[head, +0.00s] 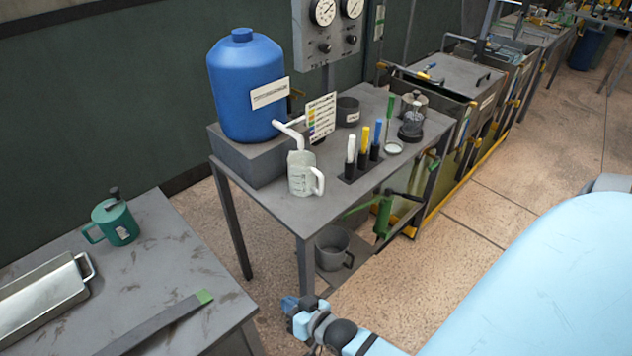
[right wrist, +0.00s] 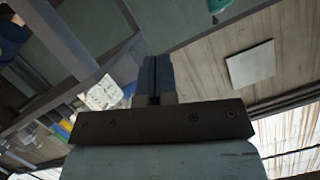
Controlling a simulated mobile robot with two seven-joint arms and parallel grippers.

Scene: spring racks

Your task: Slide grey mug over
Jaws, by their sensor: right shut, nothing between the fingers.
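A grey mug (head: 330,258) with its handle to the right stands upright on the low shelf under the front edge of the grey metal table (head: 310,212). My right gripper (head: 291,303) is in front of that table, lower in the picture and to the left of the mug, apart from it. Its fingers are shut and empty, as the right wrist view (right wrist: 154,80) also shows. The mug cannot be made out in the right wrist view. My left gripper is out of view.
On the table are a blue drum (head: 245,90), a white jug (head: 301,174), several coloured markers (head: 363,148) and a dark grey pot (head: 347,111). A table leg (head: 306,268) stands just left of the mug. A bench (head: 150,262) with a green mug (head: 115,222) is at left.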

